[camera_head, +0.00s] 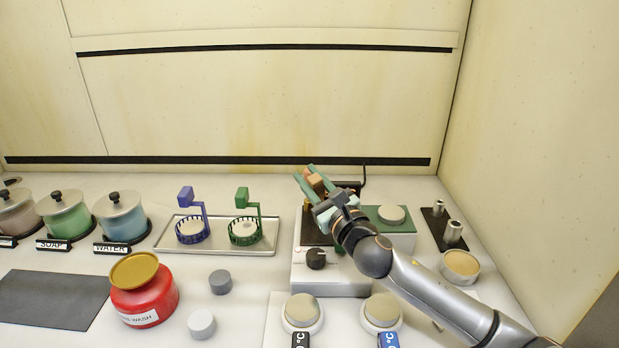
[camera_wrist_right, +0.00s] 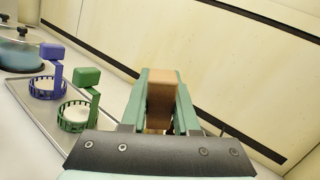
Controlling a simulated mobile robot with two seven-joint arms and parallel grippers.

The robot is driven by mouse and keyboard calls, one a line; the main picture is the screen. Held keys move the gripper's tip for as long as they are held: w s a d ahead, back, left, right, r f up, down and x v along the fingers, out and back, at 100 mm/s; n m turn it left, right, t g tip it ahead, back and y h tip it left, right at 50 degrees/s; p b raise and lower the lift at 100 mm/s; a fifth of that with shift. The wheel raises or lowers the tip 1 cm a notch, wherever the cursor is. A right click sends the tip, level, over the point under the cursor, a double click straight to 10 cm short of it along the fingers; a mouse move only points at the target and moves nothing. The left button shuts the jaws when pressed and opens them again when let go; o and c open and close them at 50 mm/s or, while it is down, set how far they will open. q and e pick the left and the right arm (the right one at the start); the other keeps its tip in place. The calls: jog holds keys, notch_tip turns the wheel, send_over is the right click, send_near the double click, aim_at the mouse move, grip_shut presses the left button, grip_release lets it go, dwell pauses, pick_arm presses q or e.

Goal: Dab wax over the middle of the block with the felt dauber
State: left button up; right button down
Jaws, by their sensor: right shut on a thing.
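My right gripper (camera_head: 312,182) has green fingers and is shut on a brown, block-shaped piece (camera_head: 318,182), held above the back of the white heater-like unit. It also shows between the fingers in the right wrist view (camera_wrist_right: 161,98). I take it for the felt dauber's handle; its felt end is not visible. I cannot pick out the block for certain; a dark brown surface on the unit is partly hidden under the gripper. My left gripper is not in view.
A metal tray (camera_head: 170,243) with blue (camera_head: 192,233) and green (camera_head: 246,234) baskets stands left of the unit (camera_head: 330,284). A red wash jar (camera_head: 145,298) is at front left. A wall closes the right side.

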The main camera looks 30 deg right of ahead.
jog(key=shift+f+b, duration=0.3)
jog(key=shift+f, duration=0.15)
